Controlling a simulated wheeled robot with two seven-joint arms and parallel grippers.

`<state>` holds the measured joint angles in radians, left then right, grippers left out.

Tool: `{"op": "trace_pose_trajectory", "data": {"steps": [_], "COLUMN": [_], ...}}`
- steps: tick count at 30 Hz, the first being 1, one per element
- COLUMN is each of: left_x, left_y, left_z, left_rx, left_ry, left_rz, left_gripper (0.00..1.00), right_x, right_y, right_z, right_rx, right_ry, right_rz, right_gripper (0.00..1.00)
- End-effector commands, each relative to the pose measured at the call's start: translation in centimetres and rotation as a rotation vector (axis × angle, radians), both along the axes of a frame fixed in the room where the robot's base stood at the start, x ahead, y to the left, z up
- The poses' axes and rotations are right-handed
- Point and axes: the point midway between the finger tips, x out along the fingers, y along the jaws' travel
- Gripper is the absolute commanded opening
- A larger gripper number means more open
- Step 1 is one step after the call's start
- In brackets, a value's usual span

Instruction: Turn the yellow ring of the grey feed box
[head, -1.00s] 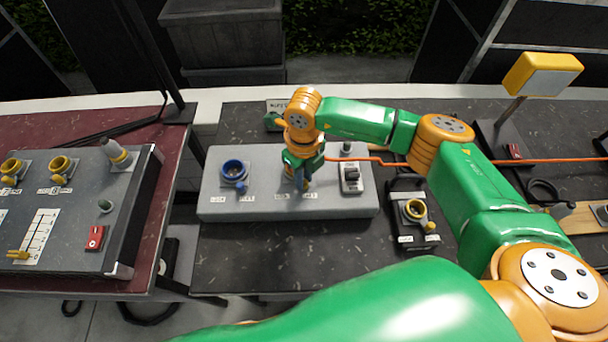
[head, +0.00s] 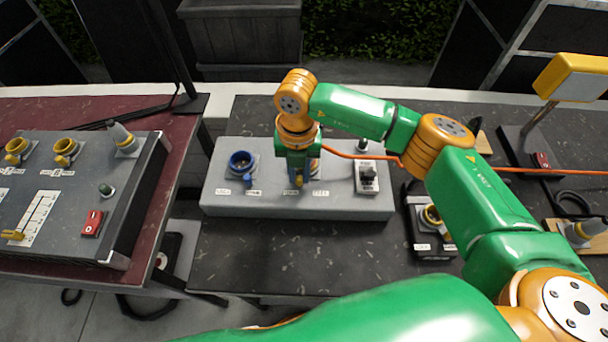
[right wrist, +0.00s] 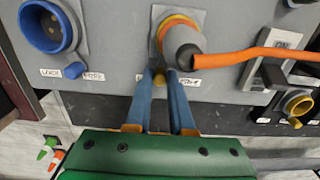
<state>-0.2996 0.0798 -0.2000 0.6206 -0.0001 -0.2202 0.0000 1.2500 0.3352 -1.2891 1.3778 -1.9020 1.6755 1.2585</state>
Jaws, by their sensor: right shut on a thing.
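The grey feed box (head: 345,205) stands on the dark table, with a blue ring socket on its left. Its yellow ring (right wrist: 176,20) shows in the right wrist view, around a grey plug (right wrist: 184,45) with an orange cable. My right gripper (head: 298,184) is over the box from above. In the right wrist view its blue fingers (right wrist: 164,88) are shut on the ring's small yellow lever (right wrist: 158,77), below the plug. My left gripper is not in view.
The blue ring (head: 241,162) sits left of my gripper, a black switch (head: 367,177) right of it. The orange cable (head: 365,156) runs right, behind my arm. A small black box (head: 430,240) with a yellow ring stands to the right. The table front is bare.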

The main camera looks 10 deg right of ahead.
Motion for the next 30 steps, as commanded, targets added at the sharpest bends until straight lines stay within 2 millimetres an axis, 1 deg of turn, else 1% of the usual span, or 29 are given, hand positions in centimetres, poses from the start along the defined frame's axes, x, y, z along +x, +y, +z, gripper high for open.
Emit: {"op": "trace_pose_trajectory", "data": {"steps": [3, 9, 26, 27, 29, 30], "left_x": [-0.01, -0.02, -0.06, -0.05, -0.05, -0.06], "left_y": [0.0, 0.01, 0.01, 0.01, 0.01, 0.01], "left_z": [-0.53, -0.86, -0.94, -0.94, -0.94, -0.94], "left_rx": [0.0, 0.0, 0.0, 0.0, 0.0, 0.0], "left_ry": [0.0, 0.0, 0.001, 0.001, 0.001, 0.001], "left_rz": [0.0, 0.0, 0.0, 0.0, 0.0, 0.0], "left_gripper": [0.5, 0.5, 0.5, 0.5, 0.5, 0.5], "right_x": [0.24, 0.42, 0.52, 0.51, 0.51, 0.5], "right_y": [0.3, 0.5, 0.6, 0.6, 0.59, 0.59], "right_z": [-0.03, 0.04, 0.15, 0.15, 0.14, 0.13], "right_rx": [0.002, 0.002, 0.002, 0.002, 0.002, 0.001], "right_ry": [-0.004, -0.003, -0.004, -0.004, -0.003, -0.002], "right_rz": [-0.053, -0.115, -0.142, -0.141, -0.141, -0.141], "right_gripper": [0.0, 0.0, 0.0, 0.29, 0.45, 0.51]}}
